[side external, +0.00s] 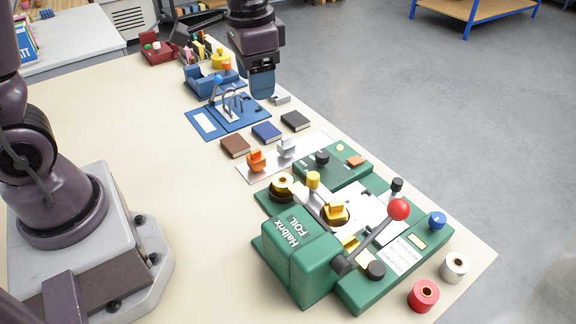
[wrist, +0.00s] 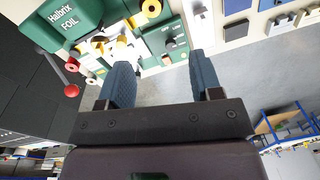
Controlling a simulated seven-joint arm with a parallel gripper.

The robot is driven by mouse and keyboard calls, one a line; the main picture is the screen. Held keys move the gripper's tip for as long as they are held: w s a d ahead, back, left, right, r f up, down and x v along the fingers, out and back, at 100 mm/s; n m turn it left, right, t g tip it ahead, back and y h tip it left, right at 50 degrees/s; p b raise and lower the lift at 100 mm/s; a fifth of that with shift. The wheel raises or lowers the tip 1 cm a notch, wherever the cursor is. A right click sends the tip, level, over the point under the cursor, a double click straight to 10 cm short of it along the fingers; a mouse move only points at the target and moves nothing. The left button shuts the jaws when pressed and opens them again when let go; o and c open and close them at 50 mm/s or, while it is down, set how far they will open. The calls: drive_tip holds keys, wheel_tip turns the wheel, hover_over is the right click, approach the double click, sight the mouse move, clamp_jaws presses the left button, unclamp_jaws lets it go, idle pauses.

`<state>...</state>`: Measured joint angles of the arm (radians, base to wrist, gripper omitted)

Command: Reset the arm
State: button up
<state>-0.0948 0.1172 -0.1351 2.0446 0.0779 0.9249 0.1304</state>
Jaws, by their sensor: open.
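My gripper (side external: 262,90) hangs above the far right edge of the table, beside the blue board with wire loops (side external: 232,112). In the wrist view my gripper (wrist: 160,66) shows two blue fingers spread apart, with nothing between them. The arm is raised and bent, with the fingers pointing down in the side view. Whether the fingertips clear the small grey piece (side external: 281,99) near them is hard to tell.
A green foil press (side external: 300,262) with a red-knobbed lever stands at the table's near end. Red (side external: 424,295) and white (side external: 455,266) rolls sit near the corner. Several small books, including a brown one (side external: 235,146), lie mid-table. The left of the tabletop (side external: 150,120) is clear.

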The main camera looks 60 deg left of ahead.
drive_tip(key=s+r+n+t, duration=0.2)
drive_tip(key=s+r+t, duration=0.3)
drive_tip(key=s, duration=0.9)
drive_tip(key=shift+a+r, duration=0.15)
drive_tip(key=shift+r, duration=1.4)
